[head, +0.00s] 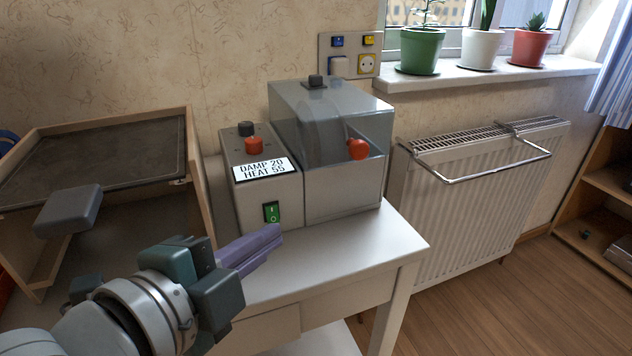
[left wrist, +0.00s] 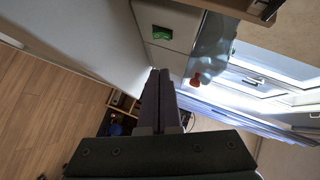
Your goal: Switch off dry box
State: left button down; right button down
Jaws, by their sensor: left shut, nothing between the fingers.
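The dry box (head: 340,165) stands on a small white table. A red knob (head: 358,149) is on the clear cover. My left gripper (head: 278,236), with purple fingers, is shut and empty, just below the switch and apart from it. The fingers also show in the left wrist view (left wrist: 159,74). My right gripper is not in view.
The white table (head: 400,240) has bare room in front of the box. A wooden case (head: 110,150) with a dark panel stands at left. A radiator (head: 480,190) with a rail is at right. Potted plants stand on the windowsill (head: 480,75).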

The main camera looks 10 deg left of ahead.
aim_at(272, 213)
pick_arm(q)
jog(key=w, duration=0.1)
jog(key=w+f, duration=0.1)
jog(key=w+a+f+b, duration=0.1)
jog(key=shift+w, duration=0.4)
jog(key=shift+w+a+f, duration=0.15)
jog(key=shift+w+a, duration=0.15)
jog(key=shift+w, duration=0.2)
